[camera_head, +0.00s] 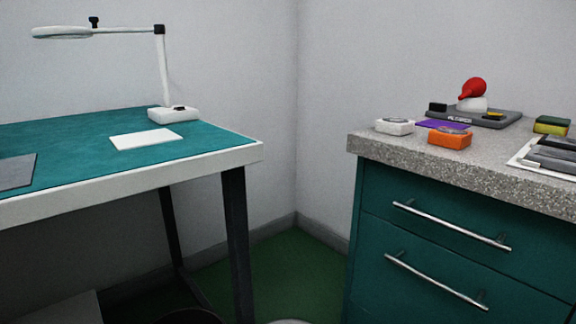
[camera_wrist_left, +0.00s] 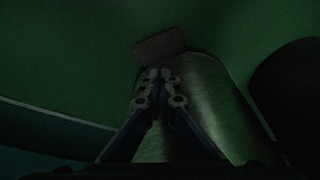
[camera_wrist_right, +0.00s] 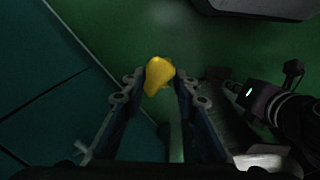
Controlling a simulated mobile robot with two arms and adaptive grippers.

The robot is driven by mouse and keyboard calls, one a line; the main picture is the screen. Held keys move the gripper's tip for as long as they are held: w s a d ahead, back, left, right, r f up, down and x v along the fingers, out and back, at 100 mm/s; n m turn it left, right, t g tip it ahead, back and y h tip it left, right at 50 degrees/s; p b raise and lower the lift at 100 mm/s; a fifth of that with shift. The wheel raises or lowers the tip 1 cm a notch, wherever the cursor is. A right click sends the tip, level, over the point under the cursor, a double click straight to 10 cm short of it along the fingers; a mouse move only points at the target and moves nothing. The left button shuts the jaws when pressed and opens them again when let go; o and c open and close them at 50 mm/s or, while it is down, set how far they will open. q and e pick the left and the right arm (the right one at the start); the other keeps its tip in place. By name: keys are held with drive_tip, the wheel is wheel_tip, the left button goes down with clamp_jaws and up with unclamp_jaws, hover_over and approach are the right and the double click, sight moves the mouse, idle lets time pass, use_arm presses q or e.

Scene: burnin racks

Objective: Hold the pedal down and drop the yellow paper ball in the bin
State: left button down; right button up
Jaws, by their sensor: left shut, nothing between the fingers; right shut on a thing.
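The yellow paper ball (camera_wrist_right: 158,76) is held between the fingertips of my right gripper (camera_wrist_right: 160,82), above the floor. In the left wrist view a brownish flat pedal (camera_wrist_left: 158,45) juts out at the foot of a metal cylinder, the bin (camera_wrist_left: 208,95). My left gripper (camera_wrist_left: 157,76) is shut and empty, its tips close to the pedal; I cannot tell whether they touch or press it. The bin's lid and opening do not show clearly. Neither gripper shows in the head view.
A teal-topped table (camera_head: 212,160) with a lamp (camera_head: 165,75) stands left. A teal drawer cabinet (camera_head: 440,225) with a granite top carries small items at right. Green floor (camera_head: 270,270) lies between. A dark rounded object (camera_wrist_left: 290,100) stands beside the bin.

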use_arm(q)
drive_tip(key=b+x, duration=0.2)
drive_tip(key=s+b+x, duration=0.1)
drive_tip(key=b+x, duration=0.1)
drive_tip(key=shift+w+a, duration=0.1)
drive_tip(key=shift+a, duration=0.05)
drive_tip(key=shift+s+b+x, duration=0.25)
drive_tip(key=shift+b+x, duration=0.3)
drive_tip(key=shift+x, duration=0.5)
idle(0.6)
